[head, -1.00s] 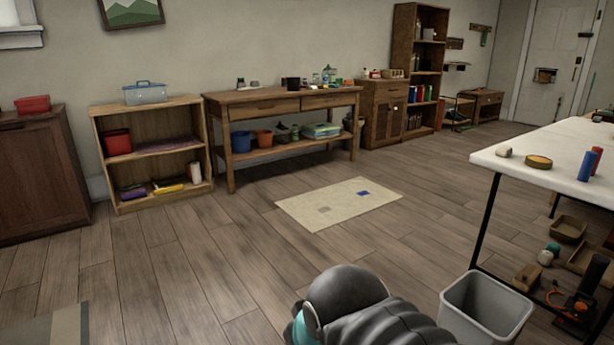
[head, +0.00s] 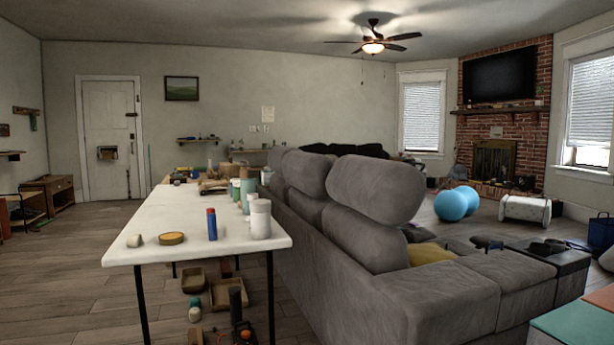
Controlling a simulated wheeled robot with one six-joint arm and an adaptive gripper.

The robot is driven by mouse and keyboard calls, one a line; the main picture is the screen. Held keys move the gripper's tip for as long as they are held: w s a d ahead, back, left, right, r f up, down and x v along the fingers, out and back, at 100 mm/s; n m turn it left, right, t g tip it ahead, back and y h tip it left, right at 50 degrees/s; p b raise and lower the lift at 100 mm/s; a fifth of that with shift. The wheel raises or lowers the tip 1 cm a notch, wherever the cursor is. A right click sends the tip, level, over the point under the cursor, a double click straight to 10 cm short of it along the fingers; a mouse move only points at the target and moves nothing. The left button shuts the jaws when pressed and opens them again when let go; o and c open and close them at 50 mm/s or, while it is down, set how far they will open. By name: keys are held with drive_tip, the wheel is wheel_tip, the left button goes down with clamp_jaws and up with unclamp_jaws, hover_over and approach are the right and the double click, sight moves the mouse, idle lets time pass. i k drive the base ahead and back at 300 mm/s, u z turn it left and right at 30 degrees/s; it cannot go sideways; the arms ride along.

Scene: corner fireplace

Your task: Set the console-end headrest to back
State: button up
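A grey sofa (head: 345,245) stands right of centre in the head view, seen from behind and the side. A large rounded headrest (head: 376,192) rises above its near end and appears upright. Another grey headrest (head: 303,172) sits behind it to the left, and part of a further one may show beyond. A dark console-like block (head: 555,262) with items on top stands at the sofa's right side. I cannot tell from this view which headrest is the console-end one. My gripper is not in view.
A white table (head: 190,225) with bottles and jars stands along the sofa's back, with bins below. Blue balls (head: 452,204) and a white roller-like thing (head: 525,210) lie beyond the sofa. Open wood floor (head: 65,260) lies at left. A teal-topped surface (head: 580,325) is at lower right.

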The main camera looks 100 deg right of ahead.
sight(390, 193)
drive_tip(key=z, duration=1.1)
drive_tip(key=i, duration=0.75)
drive_tip(key=z, duration=3.75)
drive_tip(key=i, duration=1.65)
